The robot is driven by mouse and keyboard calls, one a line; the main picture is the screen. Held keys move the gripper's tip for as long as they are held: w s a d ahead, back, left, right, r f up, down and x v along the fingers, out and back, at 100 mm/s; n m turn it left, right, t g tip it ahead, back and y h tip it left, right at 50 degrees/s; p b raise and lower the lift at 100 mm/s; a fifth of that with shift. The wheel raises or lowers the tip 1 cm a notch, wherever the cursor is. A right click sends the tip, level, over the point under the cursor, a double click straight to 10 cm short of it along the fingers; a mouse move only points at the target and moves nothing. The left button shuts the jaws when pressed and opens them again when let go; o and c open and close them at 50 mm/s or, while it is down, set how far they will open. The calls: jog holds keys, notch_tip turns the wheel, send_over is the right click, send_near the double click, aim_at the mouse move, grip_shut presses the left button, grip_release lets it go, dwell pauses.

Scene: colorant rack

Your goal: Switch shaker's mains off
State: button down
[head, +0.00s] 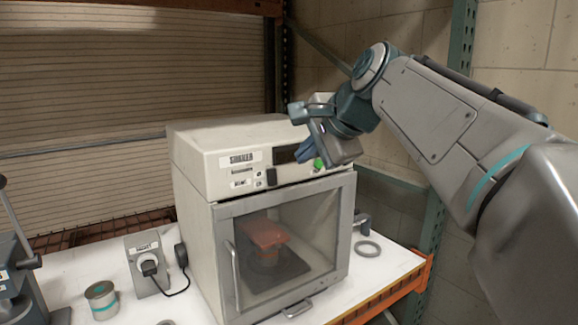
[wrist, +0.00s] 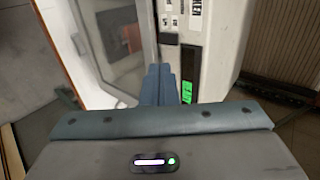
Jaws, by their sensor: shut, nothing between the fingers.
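The shaker (head: 195,200) is an off-white cabinet with a glass door and a labelled control panel on its upper front. A black switch-like part (head: 271,177) sits on the panel, left of a dark display (head: 285,155). A green part (head: 318,163) shows at the panel's right, partly behind my gripper (head: 304,156). My gripper is shut and empty in front of the panel; I cannot tell whether it touches. In the wrist view its blue fingers (wrist: 158,82) are together beside a lit green patch (wrist: 187,91). A grey socket box (head: 147,262) with a black plug stands left of the shaker.
A cable runs from the plug toward a black block (head: 181,256) at the shaker's side. A tin (head: 101,299) stands at the front left. A grey ring (head: 367,249) lies on the white bench right of the shaker. A reddish item (head: 264,236) is behind the door.

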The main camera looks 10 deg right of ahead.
jog(key=shift+s+d+r, duration=0.1)
jog(key=shift+s+r, duration=0.05)
jog(key=shift+r, duration=0.05)
jog(key=s+f+n+g+h, duration=0.1)
jog(key=s+f+n, duration=0.3)
jog(key=f, duration=0.6)
jog(key=s+f+n+g+h, duration=0.1)
jog(key=s+f+n+g, duration=0.2)
jog(key=s+f+n, duration=0.2)
jog(key=s+a+f+n+g+h, duration=0.1)
jog(key=s+f+n, duration=0.4)
jog(key=s+f, duration=0.5)
notch_tip(320, 180, down, 7)
jog(key=shift+f+g+h, duration=0.2)
jog(key=shift+g+h, duration=0.1)
jog(key=shift+g, duration=0.3)
